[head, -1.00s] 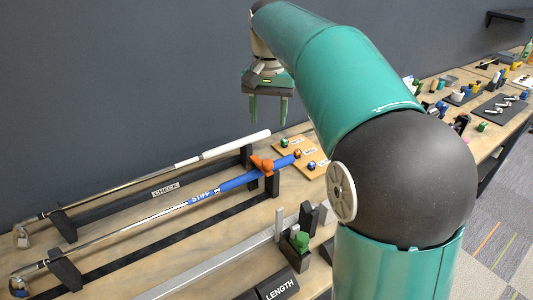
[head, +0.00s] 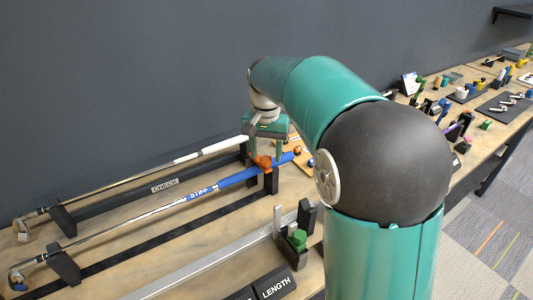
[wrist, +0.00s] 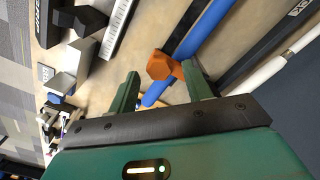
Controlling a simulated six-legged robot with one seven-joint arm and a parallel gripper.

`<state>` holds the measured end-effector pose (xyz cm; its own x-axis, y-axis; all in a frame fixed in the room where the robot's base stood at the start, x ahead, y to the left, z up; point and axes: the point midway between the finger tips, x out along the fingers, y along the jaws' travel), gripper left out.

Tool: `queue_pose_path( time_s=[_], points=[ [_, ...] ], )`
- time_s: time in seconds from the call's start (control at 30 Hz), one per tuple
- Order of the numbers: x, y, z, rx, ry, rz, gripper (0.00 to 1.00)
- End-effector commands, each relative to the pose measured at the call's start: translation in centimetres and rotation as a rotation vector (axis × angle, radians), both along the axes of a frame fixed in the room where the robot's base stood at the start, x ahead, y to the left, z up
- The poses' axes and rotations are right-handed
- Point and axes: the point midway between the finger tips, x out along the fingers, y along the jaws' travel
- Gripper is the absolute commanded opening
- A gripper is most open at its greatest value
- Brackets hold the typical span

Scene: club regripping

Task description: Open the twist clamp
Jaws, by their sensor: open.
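The orange twist clamp (head: 261,161) sits on the blue-gripped club (head: 223,181) near the right upright of its rack. The clamp also shows in the wrist view (wrist: 160,66), with the club's blue grip (wrist: 205,38) running past it. My gripper (head: 264,152) is low over the clamp and partly hides it in the head view. In the wrist view my gripper (wrist: 160,76) is open, its two green fingers apart. The orange knob appears between and just beyond the fingertips. I cannot tell whether they touch it.
A white-gripped club (head: 212,148) lies behind, on the rack marked CHECK. In front are a silver length rail (head: 205,262) and a green knob on a dark block (head: 297,239). The dark wall (head: 110,90) stands close behind the bench.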

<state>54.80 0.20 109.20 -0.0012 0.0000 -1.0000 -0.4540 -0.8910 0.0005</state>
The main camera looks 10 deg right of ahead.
Motion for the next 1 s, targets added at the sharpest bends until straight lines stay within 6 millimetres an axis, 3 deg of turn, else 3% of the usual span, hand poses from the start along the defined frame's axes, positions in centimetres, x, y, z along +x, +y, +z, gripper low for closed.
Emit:
queue_pose_path(
  time_s=[0.13, 0.4, 0.67, 1.0],
  points=[
    [0.0, -0.08, -1.02, 0.0, 0.0, 0.0, 0.5],
    [0.04, -0.14, -1.14, 0.0, -0.001, 0.0, 0.5],
    [0.03, -0.13, -1.12, 0.0, -0.001, 0.0, 0.0],
    [0.03, 0.17, -1.03, -0.003, 0.01, 0.001, 0.0]
  ],
)
